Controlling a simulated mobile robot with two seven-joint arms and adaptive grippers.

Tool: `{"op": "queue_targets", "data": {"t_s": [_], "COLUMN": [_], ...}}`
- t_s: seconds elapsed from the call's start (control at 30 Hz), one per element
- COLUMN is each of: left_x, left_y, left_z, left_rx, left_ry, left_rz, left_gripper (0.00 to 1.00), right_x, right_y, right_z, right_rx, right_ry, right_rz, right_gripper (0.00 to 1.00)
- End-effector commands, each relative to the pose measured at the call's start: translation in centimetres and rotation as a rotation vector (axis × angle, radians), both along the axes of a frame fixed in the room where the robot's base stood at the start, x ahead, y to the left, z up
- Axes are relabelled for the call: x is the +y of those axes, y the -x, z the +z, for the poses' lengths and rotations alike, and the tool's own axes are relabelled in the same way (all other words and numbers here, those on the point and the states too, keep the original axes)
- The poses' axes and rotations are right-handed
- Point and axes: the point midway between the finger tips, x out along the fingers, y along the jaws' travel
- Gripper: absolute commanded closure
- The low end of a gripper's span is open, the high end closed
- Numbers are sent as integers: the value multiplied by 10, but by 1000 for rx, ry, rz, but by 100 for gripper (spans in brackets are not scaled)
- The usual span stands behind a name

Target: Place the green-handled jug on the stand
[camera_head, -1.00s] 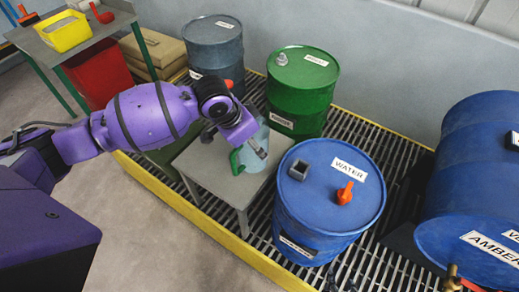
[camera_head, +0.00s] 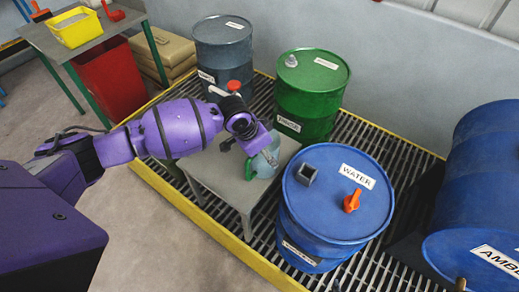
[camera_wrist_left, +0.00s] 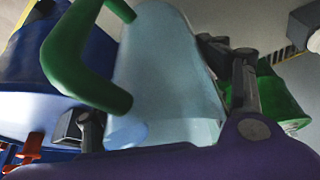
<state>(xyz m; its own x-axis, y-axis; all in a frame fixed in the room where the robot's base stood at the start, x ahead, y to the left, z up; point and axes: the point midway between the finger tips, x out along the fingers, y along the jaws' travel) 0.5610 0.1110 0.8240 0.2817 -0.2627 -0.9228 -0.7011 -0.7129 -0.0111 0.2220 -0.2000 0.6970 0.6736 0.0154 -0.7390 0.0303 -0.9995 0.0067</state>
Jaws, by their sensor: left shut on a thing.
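The jug (camera_head: 266,162) is pale blue and translucent, with a green handle (camera_head: 249,170) on its left side. My left gripper (camera_head: 259,150) is shut on the jug from above and hides part of it. In the left wrist view the jug (camera_wrist_left: 165,75) fills the middle between the two fingers, with its green handle (camera_wrist_left: 75,60) at the left. The stand (camera_head: 222,168) is a small grey table. The jug is over its right part; I cannot tell whether its base touches the top. My right gripper is not in view.
A blue WATER drum (camera_head: 325,215) stands close to the stand's right side. Green (camera_head: 312,100) and grey (camera_head: 223,55) drums stand behind, on a grating with a yellow edge (camera_head: 185,210). A large blue drum (camera_head: 480,190) lies at the right. Floor at front left is clear.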

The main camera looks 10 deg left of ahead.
Motion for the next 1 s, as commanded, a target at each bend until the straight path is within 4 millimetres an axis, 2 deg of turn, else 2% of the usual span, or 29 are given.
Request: {"op": "queue_targets", "data": {"t_s": [0.1, 0.13, 0.27, 0.67, 0.77, 1.0], "left_x": [0, 0, 0, 0, 4, 17], "left_y": [0, 0, 0, -1, 2, 16], "left_z": [-4, -3, -3, 1, 12, 60], "left_rx": [0, -1, 0, -1, -3, -6], "left_ry": [1, 1, 0, 0, -1, 0], "left_rz": [0, 0, 0, 0, 1, 0], "left_gripper": [58, 26, 11, 11, 11, 11], "right_x": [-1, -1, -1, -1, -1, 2], "right_y": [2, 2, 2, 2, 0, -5], "right_z": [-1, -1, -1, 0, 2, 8], "right_rx": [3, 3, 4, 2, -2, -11], "right_ry": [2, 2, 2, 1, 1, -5], "right_rz": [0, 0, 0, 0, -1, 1], "right_gripper": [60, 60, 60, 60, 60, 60]}}
